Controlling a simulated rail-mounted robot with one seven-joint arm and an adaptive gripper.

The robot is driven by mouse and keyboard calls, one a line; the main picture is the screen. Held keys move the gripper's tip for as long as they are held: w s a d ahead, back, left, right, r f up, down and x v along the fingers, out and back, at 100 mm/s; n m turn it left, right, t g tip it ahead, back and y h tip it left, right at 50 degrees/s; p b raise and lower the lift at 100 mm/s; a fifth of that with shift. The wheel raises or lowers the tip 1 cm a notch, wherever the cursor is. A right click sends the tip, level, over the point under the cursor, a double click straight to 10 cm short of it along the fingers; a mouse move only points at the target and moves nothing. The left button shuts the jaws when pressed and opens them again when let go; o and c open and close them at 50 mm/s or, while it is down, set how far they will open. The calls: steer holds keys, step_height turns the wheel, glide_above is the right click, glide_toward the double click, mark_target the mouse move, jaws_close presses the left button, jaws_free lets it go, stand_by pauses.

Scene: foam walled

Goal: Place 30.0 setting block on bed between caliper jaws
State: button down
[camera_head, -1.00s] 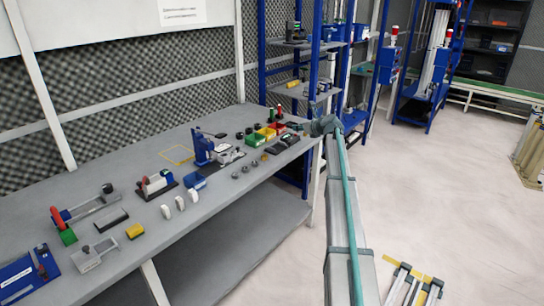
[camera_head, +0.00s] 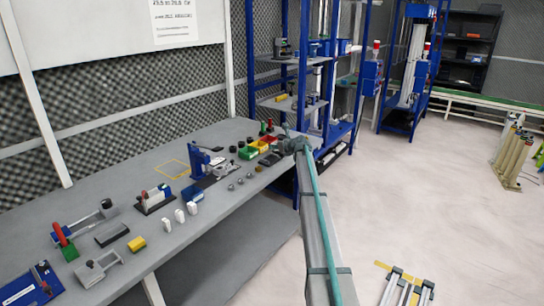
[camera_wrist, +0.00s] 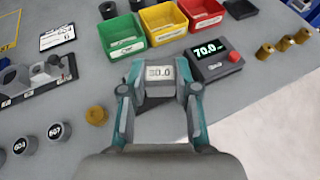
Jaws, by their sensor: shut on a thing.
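In the wrist view my gripper (camera_wrist: 158,98) is shut on a grey block marked 30.0 (camera_wrist: 160,74), gripped between its two fingers. The block is over the grey bench, in front of the bins and left of a dark display box reading 70.0 (camera_wrist: 213,60). In the head view my gripper (camera_head: 289,146) is small at the far end of my arm, near the bench's right end; the block cannot be made out there.
Green (camera_wrist: 122,34), yellow (camera_wrist: 163,22) and red (camera_wrist: 201,12) bins stand just beyond the block. Round weights (camera_wrist: 26,146) and a brass knob (camera_wrist: 96,114) lie at the left. Brass cylinders (camera_wrist: 283,43) stand at the right. Shelving (camera_head: 292,60) rises behind the bench.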

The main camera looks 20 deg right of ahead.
mark_target(272, 161)
steer(key=w+f, duration=0.2)
steer(key=f, duration=0.1)
steer(key=shift+w+a+f, duration=0.15)
steer(key=shift+w+a, duration=0.2)
steer(key=shift+w, duration=0.05)
steer(key=shift+w+a+f+p, duration=0.1)
steer(key=shift+f+p, duration=0.1)
steer(key=shift+f, duration=0.75)
steer(key=shift+w+f+p, duration=0.1)
steer(key=shift+f+p, duration=0.05)
steer(key=shift+f, duration=0.75)
steer(key=shift+f, duration=0.1)
steer(key=c, duration=1.1)
jaws_free()
steer(key=shift+c, duration=0.2)
steer(key=b+v, duration=0.1)
steer(key=v, duration=1.1)
